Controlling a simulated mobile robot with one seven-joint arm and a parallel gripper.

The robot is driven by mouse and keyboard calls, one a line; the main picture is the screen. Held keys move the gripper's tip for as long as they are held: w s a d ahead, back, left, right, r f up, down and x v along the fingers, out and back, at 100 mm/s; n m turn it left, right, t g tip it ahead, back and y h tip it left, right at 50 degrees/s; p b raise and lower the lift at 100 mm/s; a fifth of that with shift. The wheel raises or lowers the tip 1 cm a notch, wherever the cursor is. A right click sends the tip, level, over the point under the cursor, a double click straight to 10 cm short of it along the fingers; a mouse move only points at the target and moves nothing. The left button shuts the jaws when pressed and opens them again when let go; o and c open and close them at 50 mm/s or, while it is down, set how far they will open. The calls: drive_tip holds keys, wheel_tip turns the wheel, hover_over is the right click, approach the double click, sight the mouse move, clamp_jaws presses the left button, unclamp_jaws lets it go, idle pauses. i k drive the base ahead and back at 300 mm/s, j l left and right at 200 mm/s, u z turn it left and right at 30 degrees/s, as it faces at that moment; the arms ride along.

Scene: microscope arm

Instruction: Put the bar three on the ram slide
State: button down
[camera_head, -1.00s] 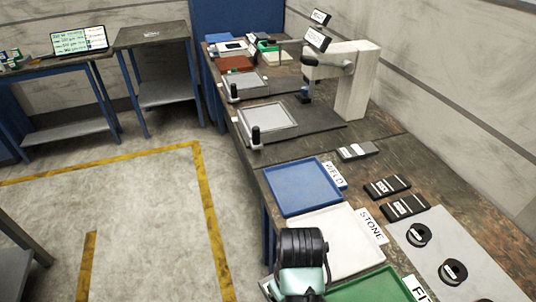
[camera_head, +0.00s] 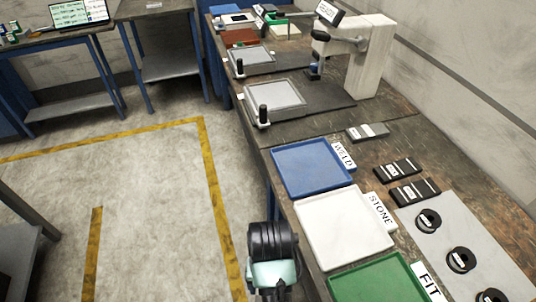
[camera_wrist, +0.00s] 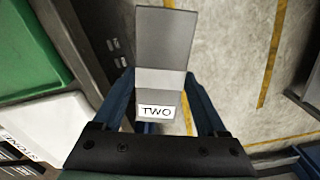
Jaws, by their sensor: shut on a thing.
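My gripper (camera_wrist: 160,95) is shut on a grey metal bar (camera_wrist: 163,45) whose white label reads TWO, in the wrist view. In the head view my wrist is at the bottom centre, left of the trays, and hides the bar. A white press with an arm (camera_head: 368,58) stands at the back of the bench. Grey slide plates with black knobs, a nearer one (camera_head: 275,95) and a farther one (camera_head: 250,59), lie left of it; I cannot tell which is the ram slide. A pale bar (camera_head: 367,132) and two dark bars (camera_head: 398,170) (camera_head: 414,192) lie on the bench, labels unreadable.
Blue (camera_head: 311,168), white (camera_head: 343,228) and green (camera_head: 378,280) trays line the bench's front edge, with WELD, STONE and FIT signs. Black rings lie on a grey plate (camera_head: 480,235) at right. Open floor lies left of the bench.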

sight(275, 95)
drive_tip(key=i+u, duration=0.25)
drive_tip(key=i, duration=0.3)
drive_tip(key=i+l+u, duration=0.25)
drive_tip(key=i, duration=0.25)
drive_tip(key=i+l+u, duration=0.2)
drive_tip(key=i, duration=0.3)
drive_tip(key=i+j, duration=0.05)
drive_tip(key=j, duration=0.05)
